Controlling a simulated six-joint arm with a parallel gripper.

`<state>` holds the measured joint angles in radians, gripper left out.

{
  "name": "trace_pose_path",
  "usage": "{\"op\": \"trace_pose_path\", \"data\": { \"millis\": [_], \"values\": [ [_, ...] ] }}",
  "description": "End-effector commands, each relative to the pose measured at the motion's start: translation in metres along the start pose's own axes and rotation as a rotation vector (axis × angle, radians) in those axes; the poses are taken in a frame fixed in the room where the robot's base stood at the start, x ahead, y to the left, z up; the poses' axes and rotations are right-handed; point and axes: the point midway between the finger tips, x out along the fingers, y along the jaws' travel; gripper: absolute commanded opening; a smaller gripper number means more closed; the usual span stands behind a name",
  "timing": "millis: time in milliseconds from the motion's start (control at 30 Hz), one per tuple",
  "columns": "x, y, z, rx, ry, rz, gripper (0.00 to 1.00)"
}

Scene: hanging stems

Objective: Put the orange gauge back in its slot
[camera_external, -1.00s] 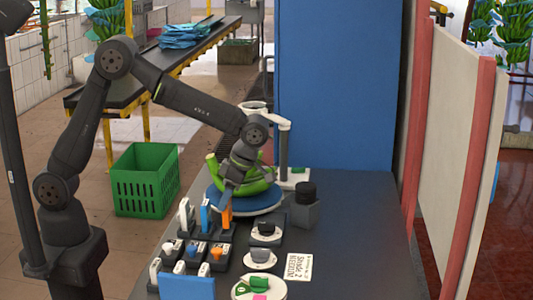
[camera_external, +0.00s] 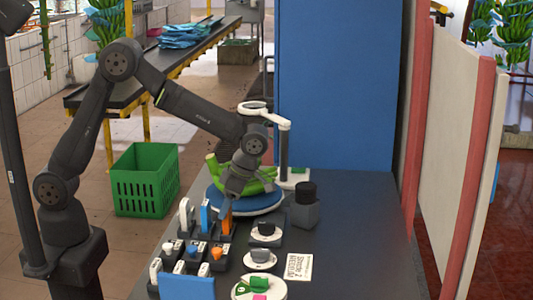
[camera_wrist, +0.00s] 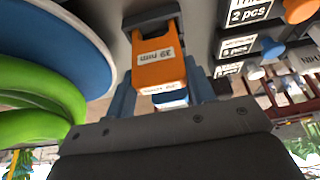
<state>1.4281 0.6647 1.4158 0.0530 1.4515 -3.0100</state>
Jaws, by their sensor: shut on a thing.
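The orange gauge (camera_wrist: 158,62), marked 39 mm, is between the blue fingers of my gripper (camera_wrist: 160,95) in the wrist view. My gripper is shut on it. Its far end meets a dark slot block (camera_wrist: 150,16); how deep it sits there I cannot tell. In the external view the orange gauge (camera_external: 227,222) stands at the right end of a row, beside a blue gauge (camera_external: 205,215) and a white gauge (camera_external: 186,213).
Green bananas (camera_external: 258,183) lie on a blue round pad (camera_external: 245,203) just behind my gripper. Labelled blocks with coloured knobs (camera_external: 193,250) stand in front. A white ring on a post (camera_external: 284,140) rises behind.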

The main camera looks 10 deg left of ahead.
Motion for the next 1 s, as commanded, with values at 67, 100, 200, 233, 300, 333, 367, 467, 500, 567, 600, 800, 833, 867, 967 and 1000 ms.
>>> {"op": "trace_pose_path", "data": {
  "millis": [67,100,200,233,300,333,367,467,500,567,600,800,833,867,967,1000],
  "values": [
    [0.002,0.000,0.001,0.000,0.000,0.000,0.30],
    [0.002,0.000,0.001,0.000,-0.001,0.000,0.56],
    [0.002,0.000,0.001,0.000,-0.001,0.000,0.75],
    [0.002,0.000,0.001,0.000,-0.001,0.000,0.75],
    [0.002,0.000,0.001,0.000,-0.001,0.000,0.75],
    [0.002,0.000,0.001,0.000,0.000,0.000,0.75],
    [0.002,0.000,0.001,0.000,0.000,0.000,0.75],
    [0.002,0.000,0.001,0.000,0.000,0.000,0.75],
    [0.001,0.000,0.001,0.000,0.000,0.000,0.75],
    [-0.002,0.000,0.001,0.000,-0.001,0.000,0.75],
    [-0.005,0.000,0.001,0.000,-0.001,0.000,0.75],
    [-0.042,0.000,0.002,0.000,-0.005,0.001,0.75],
    [-0.049,0.000,0.002,0.000,-0.005,0.001,0.75],
    [-0.057,0.000,0.002,0.000,-0.005,0.001,0.75],
    [-0.082,0.000,0.002,0.000,-0.005,0.001,0.75],
    [-0.092,0.000,0.002,0.000,-0.006,0.001,0.75]
  ]
}}
